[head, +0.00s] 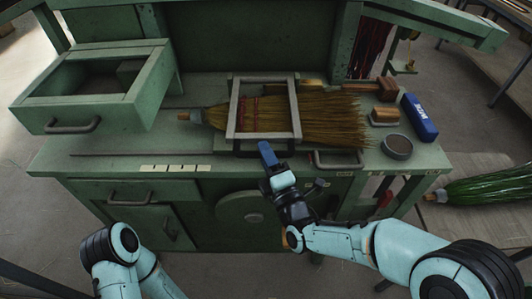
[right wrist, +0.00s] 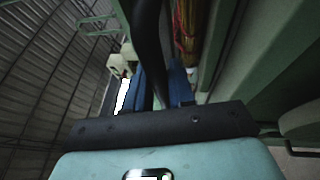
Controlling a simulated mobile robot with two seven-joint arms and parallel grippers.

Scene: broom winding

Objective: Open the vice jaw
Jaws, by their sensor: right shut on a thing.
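The vice jaw is a grey rectangular metal frame (head: 296,108) on the bench, lying around and over the broom (head: 332,118). The broom's straw points right and its handle end left. My right gripper (head: 267,152) is at the bench's front edge, just below the frame's near bar. Its blue fingers are shut on a dark bar (right wrist: 147,45), which shows between them in the right wrist view and looks like a handle. The broom's straw (right wrist: 188,28) also shows there. My left arm shows at the lower left, but its gripper is out of view.
An open green drawer box (head: 95,85) stands at the bench's left. A blue box (head: 419,117), a round tin (head: 397,146) and a wooden brush (head: 384,116) lie at the right. A green broom (head: 490,186) lies farther right. The bench's front left is mostly clear.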

